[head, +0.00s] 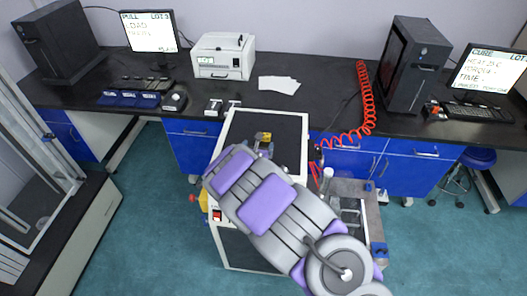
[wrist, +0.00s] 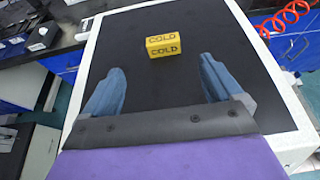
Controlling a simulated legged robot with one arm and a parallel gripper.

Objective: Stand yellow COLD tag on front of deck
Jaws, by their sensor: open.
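The yellow COLD tag (wrist: 165,47) is a small block lettered COLD on its top and on the side facing me. It rests on the black deck (wrist: 205,28) of the white-edged machine. In the head view the tag (head: 264,137) sits around the middle of the deck (head: 285,124), just beyond my fingers. My gripper (wrist: 160,82) is open and empty. Its two blue-grey fingers are spread wider than the tag, which lies ahead of the fingertips. My arm hides the deck's near part in the head view.
A red coiled hose (head: 366,100) hangs to the right of the deck. Behind are a black bench with a white printer (head: 224,56), white papers (head: 279,85) and monitors. A metal fixture (head: 352,213) stands at right. The deck around the tag is clear.

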